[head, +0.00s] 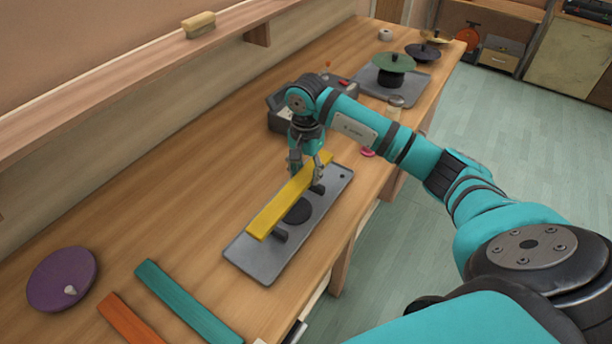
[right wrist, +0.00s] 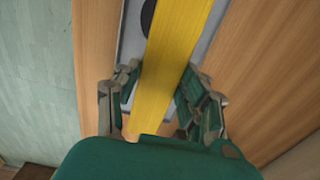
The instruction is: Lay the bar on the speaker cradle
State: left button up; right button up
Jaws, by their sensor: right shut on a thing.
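The yellow bar (head: 285,203) lies lengthwise above the speaker cradle, a grey plate (head: 262,262) with a dark round disc (head: 298,211) and dark supports, one at each end. In the right wrist view the fingers (right wrist: 160,88) stand on both sides of the yellow bar (right wrist: 172,60), with the plate partly hidden beneath. My left gripper is not in view.
A teal bar (head: 185,300) and an orange bar (head: 130,320) lie at the near left, beside a purple disc (head: 62,279). A dark box (head: 280,118) and a tray with a green disc (head: 394,63) stand farther back. Wood between cradle and wall is clear.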

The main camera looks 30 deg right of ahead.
notch_tip(320, 180, down, 3)
jog(key=shift+w+p, duration=0.1)
jog(key=shift+p, duration=0.8)
jog(key=shift+f, duration=0.2)
jog(key=shift+f, duration=0.1)
jog(key=shift+f+b, duration=0.5)
jog(key=shift+b, duration=0.2)
jog(key=o, duration=1.3)
jog(key=shift+r, duration=0.15)
